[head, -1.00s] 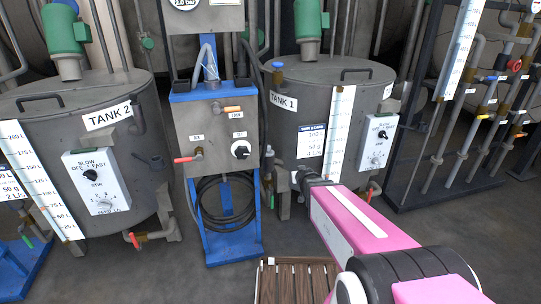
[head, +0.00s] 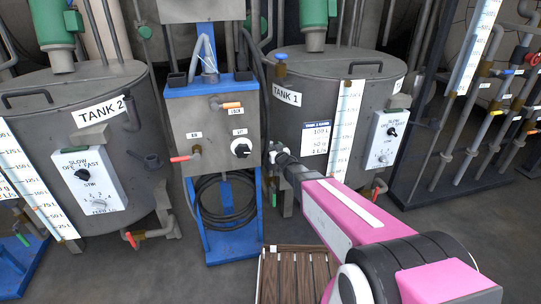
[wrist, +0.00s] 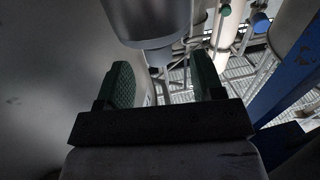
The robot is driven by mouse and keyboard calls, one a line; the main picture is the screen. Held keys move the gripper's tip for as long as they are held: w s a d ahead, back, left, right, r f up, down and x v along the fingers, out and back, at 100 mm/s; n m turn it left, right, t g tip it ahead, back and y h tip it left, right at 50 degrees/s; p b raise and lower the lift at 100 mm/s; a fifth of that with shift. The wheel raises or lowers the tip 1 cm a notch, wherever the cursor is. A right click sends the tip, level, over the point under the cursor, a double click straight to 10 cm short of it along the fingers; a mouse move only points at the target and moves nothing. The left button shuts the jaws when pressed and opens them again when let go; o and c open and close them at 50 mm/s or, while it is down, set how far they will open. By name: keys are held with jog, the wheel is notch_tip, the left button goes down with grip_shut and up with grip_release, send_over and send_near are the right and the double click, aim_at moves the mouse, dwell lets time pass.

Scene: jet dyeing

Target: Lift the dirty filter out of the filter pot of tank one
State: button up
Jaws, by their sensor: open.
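Tank one (head: 303,92) is the grey tank labelled TANK 1, right of centre in the head view. My gripper (head: 275,150) is at the tank's lower left side, small and partly hidden by my pink arm. In the wrist view my gripper (wrist: 163,78) is open, its two green-padded fingers apart with nothing between them. A grey metal cylinder (wrist: 150,22) with a narrower lower end hangs just beyond and above the fingers; it may be the filter pot. The dirty filter cannot be made out in either view.
A blue stand (head: 230,165) with a control panel and coiled hose stands left of my gripper; a blue post (wrist: 290,75) is close at right in the wrist view. A wooden slatted platform (head: 297,275) lies on the floor. Tank two (head: 95,110) is at left.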

jog(key=x, duration=0.6)
jog(key=shift+r, duration=0.2)
jog(key=shift+s, duration=0.1)
grip_shut()
